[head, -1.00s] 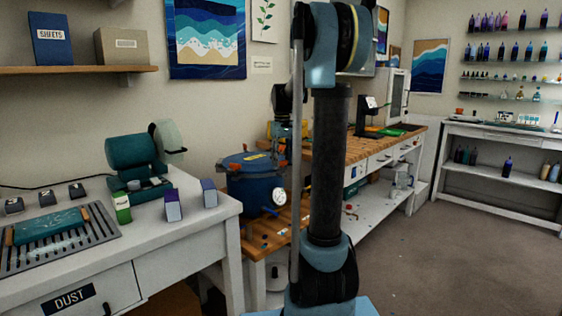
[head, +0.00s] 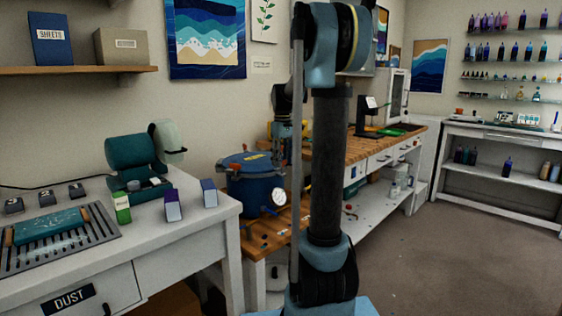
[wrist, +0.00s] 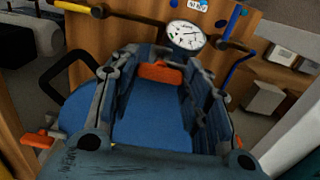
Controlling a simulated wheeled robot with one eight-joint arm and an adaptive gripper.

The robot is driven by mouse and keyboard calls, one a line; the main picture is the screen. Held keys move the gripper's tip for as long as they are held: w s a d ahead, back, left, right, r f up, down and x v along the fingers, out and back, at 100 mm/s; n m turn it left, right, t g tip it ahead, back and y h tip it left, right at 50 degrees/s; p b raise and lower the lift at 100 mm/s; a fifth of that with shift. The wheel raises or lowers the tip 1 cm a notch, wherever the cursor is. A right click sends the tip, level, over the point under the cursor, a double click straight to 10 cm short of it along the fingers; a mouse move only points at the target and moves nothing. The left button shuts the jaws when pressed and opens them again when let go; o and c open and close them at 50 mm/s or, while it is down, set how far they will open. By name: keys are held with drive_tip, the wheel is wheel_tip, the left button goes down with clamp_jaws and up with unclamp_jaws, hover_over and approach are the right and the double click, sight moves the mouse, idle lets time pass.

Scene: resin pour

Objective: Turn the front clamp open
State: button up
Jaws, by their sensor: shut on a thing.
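The blue pressure pot (head: 252,190) stands on the wooden-topped bench, with a round white gauge (head: 278,197) on its side. In the wrist view the blue lid (wrist: 150,122) fills the middle, and the gauge (wrist: 185,35) is beyond it. The front clamp (wrist: 160,72) is an orange block at the lid's gauge-side edge. My gripper (wrist: 162,64) has its fingers on both sides of this clamp and is shut on it. Other orange clamps (wrist: 38,140) show at the lid's rim. In the head view my arm partly hides the pot's right side.
A black loop handle (wrist: 75,70) rises beside the lid. Levers with yellow and blue ends (wrist: 237,60) stick out near the gauge. A white table (head: 180,225) with a teal machine (head: 138,160) and small boxes stands left of the pot. The floor to the right is clear.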

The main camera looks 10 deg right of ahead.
drive_tip(key=o, duration=1.1)
drive_tip(key=shift+c, duration=0.2)
wheel_tip(320, 180, up, 12)
drive_tip(key=shift+w, duration=0.1)
drive_tip(key=s+f+m+t, duration=0.1)
drive_tip(key=s+f+m, duration=0.2)
drive_tip(key=s+f, duration=1.1)
drive_tip(key=s+f+m+t, duration=0.1)
drive_tip(key=s+f+m, duration=0.3)
drive_tip(key=s+f, duration=1.1)
drive_tip(key=s, duration=0.6)
drive_tip(key=shift+s+f, duration=0.15)
drive_tip(key=shift+f, duration=0.1)
